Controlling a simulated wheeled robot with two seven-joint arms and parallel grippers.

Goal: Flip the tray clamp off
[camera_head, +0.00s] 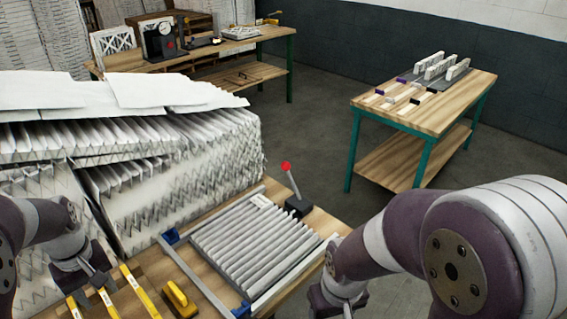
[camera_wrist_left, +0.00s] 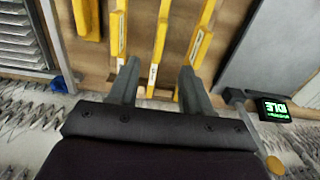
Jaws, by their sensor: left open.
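The tray clamp is a lever with a red knob (camera_head: 286,167) on a dark base (camera_head: 298,206), at the far right corner of the tray. The lever stands nearly upright, leaning slightly left. The tray (camera_head: 178,262) has metal rails with blue corners and holds a white pleated filter (camera_head: 255,240). Part of the tray shows at the upper left of the left wrist view (camera_wrist_left: 50,32). My left gripper (camera_head: 98,282) is open and empty over the yellow tools, left of the tray and well away from the clamp; its fingers show apart in the wrist view (camera_wrist_left: 158,88).
Yellow-handled tools (camera_head: 138,290) and a yellow block (camera_head: 179,298) lie on the wooden bench left of the tray. A big stack of pleated filter material (camera_head: 170,180) rises behind. A small green-lit display (camera_wrist_left: 273,109) is at right in the wrist view. Another table (camera_head: 440,108) stands far right.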

